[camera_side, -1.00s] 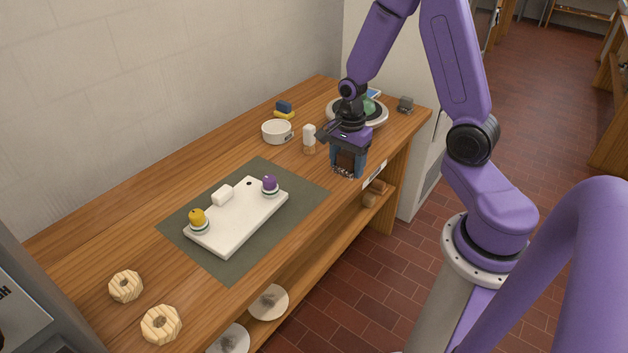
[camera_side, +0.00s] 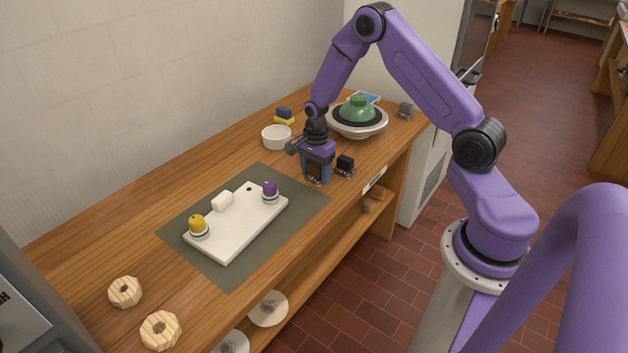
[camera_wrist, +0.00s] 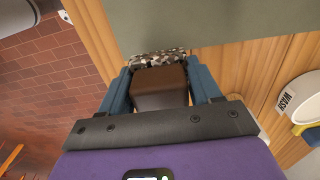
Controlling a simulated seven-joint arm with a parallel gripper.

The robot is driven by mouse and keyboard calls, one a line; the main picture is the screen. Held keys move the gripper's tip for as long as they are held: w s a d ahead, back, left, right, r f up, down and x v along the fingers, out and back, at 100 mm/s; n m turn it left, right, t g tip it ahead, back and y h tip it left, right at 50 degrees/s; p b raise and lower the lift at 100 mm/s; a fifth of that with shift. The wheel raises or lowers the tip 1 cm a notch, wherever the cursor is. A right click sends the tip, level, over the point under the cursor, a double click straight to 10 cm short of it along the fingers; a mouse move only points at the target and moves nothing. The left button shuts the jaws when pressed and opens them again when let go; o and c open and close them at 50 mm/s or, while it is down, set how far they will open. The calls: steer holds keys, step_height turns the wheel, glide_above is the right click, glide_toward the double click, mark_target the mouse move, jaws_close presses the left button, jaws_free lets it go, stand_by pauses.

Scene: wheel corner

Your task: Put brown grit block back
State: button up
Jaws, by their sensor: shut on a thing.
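The brown grit block (camera_wrist: 160,88), with a speckled grit base, is between the blue fingers of my gripper (camera_wrist: 163,92) in the wrist view. In the side view my gripper (camera_side: 317,178) is shut on this block and points down at the bench, just right of the dark green mat (camera_side: 293,230). The fingers hide most of the block there. A similar black block (camera_side: 345,164) with a speckled base stands on the bench just right of my gripper. I cannot tell whether the held block touches the bench.
A white board (camera_side: 238,235) with yellow (camera_side: 197,221) and purple (camera_side: 270,188) knobs lies on the mat. A white bowl (camera_side: 277,137) and a wheel with a green piece (camera_side: 357,109) stand behind. Two wooden rings (camera_side: 125,292) lie front left. The bench edge is close.

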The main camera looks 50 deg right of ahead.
mark_target(314, 177)
steer(key=f, duration=0.3)
steer(key=shift+w+d, duration=0.15)
steer(key=shift+w, duration=0.25)
steer(key=shift+f, duration=0.4)
steer(key=shift+f, duration=0.25)
steer(key=o, duration=1.3)
steer(key=shift+o, duration=0.2)
